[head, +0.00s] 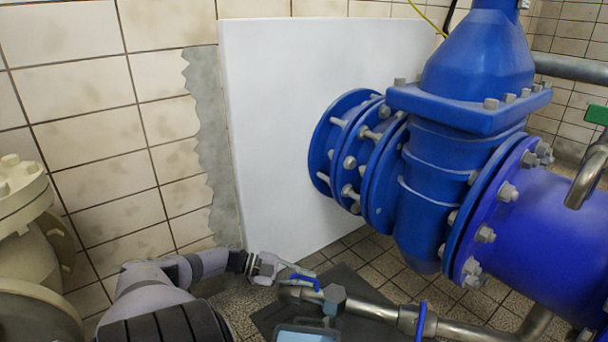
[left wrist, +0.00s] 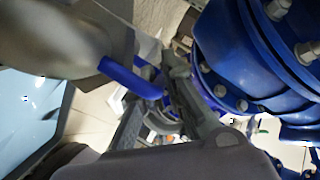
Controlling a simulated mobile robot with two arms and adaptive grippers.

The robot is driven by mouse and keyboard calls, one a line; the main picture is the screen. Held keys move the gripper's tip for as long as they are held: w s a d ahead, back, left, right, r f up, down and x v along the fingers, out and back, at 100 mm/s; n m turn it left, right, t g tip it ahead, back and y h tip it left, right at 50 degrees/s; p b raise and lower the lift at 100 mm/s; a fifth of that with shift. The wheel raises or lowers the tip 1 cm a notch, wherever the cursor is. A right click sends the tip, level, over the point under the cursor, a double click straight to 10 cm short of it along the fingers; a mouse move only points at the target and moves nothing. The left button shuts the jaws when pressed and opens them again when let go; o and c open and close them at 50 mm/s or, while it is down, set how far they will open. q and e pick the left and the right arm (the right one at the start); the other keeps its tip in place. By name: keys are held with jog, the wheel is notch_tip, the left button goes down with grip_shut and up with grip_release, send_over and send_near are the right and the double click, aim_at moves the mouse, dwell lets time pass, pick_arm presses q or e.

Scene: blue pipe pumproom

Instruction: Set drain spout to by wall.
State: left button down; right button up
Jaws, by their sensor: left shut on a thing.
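The drain spout (head: 375,309) is a bare steel pipe low in the head view, running from the blue pipework towards the wall. A small blue lever (head: 303,281) sits at its left end. My left gripper (head: 282,270) is at that end and shut on the blue lever; the exact grip is partly hidden. In the left wrist view the blue lever (left wrist: 130,78) runs into the grey fingers of my left gripper (left wrist: 172,90), with a pale, blurred pipe at upper left. My right gripper is not in view.
A large blue valve (head: 435,150) and flanged pipe (head: 540,220) stand at the right, above the spout. A white panel (head: 270,130) leans at the tiled wall (head: 80,110). A cream flanged pipe (head: 20,200) stands at the left. Some tiled floor (head: 375,255) shows behind the spout.

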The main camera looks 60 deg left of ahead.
pick_arm(q)
jog(key=shift+w+a+r, duration=0.15)
jog(key=shift+w, duration=0.05)
jog(key=c, duration=1.7)
grip_release()
jog(key=shift+s, duration=0.15)
jog(key=v, duration=1.1)
jog(key=shift+s+a, duration=0.2)
jog(key=shift+s, duration=0.15)
jog(key=shift+d, duration=0.1)
